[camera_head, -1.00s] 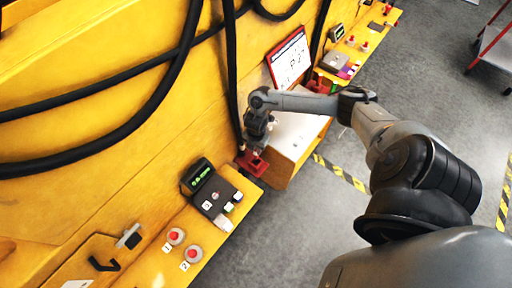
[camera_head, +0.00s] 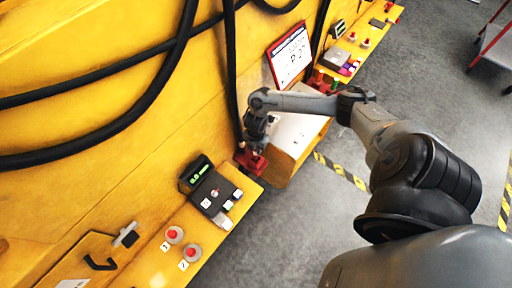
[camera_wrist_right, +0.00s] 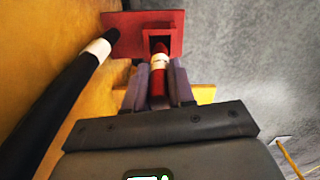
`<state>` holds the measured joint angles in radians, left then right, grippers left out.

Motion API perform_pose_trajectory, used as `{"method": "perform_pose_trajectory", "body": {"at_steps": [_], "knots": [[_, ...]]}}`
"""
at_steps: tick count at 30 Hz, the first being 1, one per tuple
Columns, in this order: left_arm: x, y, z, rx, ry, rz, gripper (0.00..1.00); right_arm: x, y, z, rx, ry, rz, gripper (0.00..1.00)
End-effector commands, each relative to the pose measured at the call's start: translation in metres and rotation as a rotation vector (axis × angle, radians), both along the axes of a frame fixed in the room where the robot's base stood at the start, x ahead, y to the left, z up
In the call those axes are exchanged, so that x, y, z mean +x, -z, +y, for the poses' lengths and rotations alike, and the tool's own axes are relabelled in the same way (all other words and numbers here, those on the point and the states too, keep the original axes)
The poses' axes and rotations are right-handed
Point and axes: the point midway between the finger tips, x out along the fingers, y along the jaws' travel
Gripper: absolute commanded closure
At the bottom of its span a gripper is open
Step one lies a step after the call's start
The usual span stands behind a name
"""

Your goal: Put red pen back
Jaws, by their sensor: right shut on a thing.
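The red pen (camera_wrist_right: 158,78), with a white band, is between the fingers of my right gripper (camera_wrist_right: 160,85) in the right wrist view. The gripper is shut on it. The pen's far end is at a square opening in a red holder (camera_wrist_right: 127,24); how deep it sits I cannot tell. In the head view the red holder (camera_head: 250,162) is fixed at the yellow wall's ledge, and my right gripper (camera_head: 254,148) is right over it. The pen itself is hidden or too small there. My left gripper is not in view.
A thick black hose (camera_head: 232,80) hangs close beside the gripper and also shows in the right wrist view (camera_wrist_right: 60,105). A control box with a green display (camera_head: 212,190) and red buttons (camera_head: 172,235) stand nearer. A whiteboard (camera_head: 290,56) is behind.

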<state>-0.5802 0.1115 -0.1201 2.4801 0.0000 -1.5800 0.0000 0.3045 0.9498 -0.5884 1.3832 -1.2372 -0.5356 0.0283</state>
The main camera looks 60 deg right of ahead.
Motion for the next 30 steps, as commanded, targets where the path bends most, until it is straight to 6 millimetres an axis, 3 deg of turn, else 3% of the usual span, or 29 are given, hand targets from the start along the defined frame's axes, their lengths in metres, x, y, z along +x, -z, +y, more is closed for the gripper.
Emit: {"method": "perform_pose_trajectory", "body": {"at_steps": [30], "knots": [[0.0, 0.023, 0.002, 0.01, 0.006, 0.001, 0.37, 0.0, 0.031, 0.0, 0.0, 0.001, -0.001, 1.0]]}}
